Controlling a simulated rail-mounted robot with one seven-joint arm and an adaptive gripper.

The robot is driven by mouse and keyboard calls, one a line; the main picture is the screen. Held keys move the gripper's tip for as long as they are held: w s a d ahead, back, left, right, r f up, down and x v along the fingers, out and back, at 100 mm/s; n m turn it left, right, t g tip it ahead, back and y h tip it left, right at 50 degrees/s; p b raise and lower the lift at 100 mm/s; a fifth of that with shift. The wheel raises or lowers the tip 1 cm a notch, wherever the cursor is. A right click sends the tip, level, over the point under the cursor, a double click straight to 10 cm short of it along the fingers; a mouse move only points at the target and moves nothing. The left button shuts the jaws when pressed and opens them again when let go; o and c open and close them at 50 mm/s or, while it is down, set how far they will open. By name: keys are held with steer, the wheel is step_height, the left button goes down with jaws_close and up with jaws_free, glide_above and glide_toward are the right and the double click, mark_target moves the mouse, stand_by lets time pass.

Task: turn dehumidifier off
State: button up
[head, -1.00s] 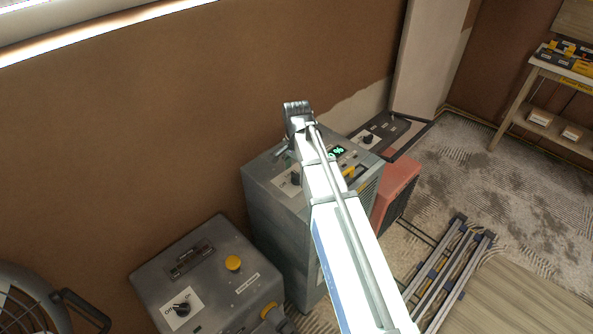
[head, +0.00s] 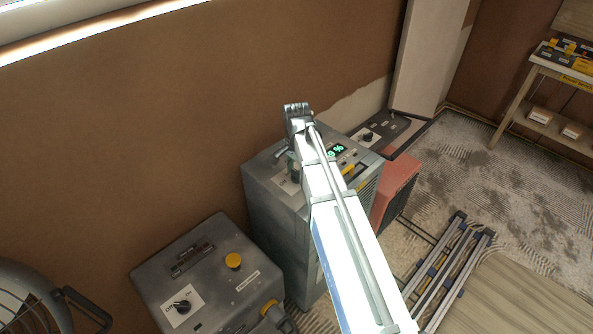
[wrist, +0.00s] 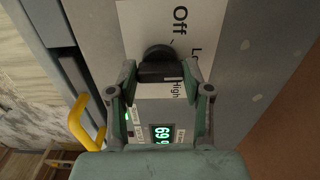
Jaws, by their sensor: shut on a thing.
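The dehumidifier (head: 268,215) is a tall grey box against the brown wall, partly covered by my arm in the head view. Its top has a green lit percent display (head: 337,151), which reads 69 in the wrist view (wrist: 163,136), and a black rotary knob (wrist: 158,62) on a white label marked Off, High and a partly hidden word starting "Lo". My gripper (wrist: 160,80) is shut on the knob, one finger at each side. In the head view my gripper (head: 293,168) is at the dehumidifier's top. The knob's pointer direction is not clear.
A second grey box (head: 215,262) with a yellow button and an on/off knob (head: 182,306) stands at front left. A fan (head: 30,300) is at the lower left. A red unit (head: 397,185) and a dark panel with a knob (head: 385,130) are to the right. A yellow handle (wrist: 80,122) is near.

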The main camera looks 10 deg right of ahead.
mark_target(298, 172)
steer(key=shift+n, duration=0.4)
steer(key=n, duration=0.5)
steer(key=shift+s, duration=0.1)
steer(key=n, duration=0.6)
steer(key=shift+d, duration=0.15)
steer(key=o, duration=1.2)
steer(key=shift+c, duration=0.2)
step_height(298, 172, up, 12)
